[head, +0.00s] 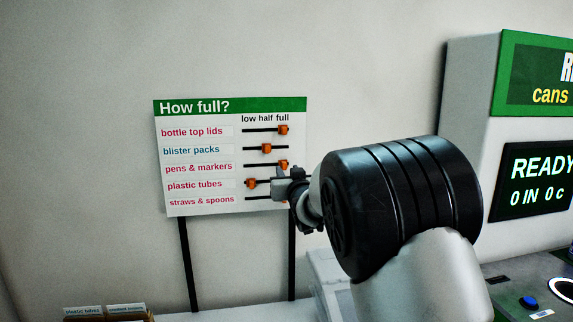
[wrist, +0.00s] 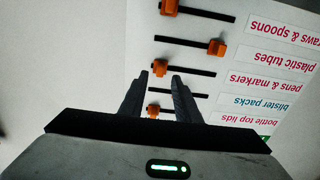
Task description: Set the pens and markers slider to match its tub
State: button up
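The white "How full?" board (head: 200,207) has a labelled row for each slider. The pens & markers slider is an orange knob (head: 285,164) at the "full" end of its black slot. In the wrist view, where the board is upside down, this knob (wrist: 159,68) appears between the fingertips of my gripper (wrist: 160,75). The fingers are apart, one on each side of it along the slot; I cannot tell whether they touch it. In the head view my gripper (head: 287,181) is at the board's right edge, just below that row. The pens and markers tub is not recognisable in view.
The bottle top lids knob (head: 284,130) is at full, blister packs (head: 266,148) at half, plastic tubes (head: 251,183) at low. The straws & spoons knob (wrist: 170,7) is at its full end. Labelled bins (head: 105,313) show bottom left; a READY machine (head: 530,180) stands right.

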aim_at(284, 166)
jog(key=shift+p+x, duration=0.4)
jog(key=shift+x, duration=1.95)
grip_shut()
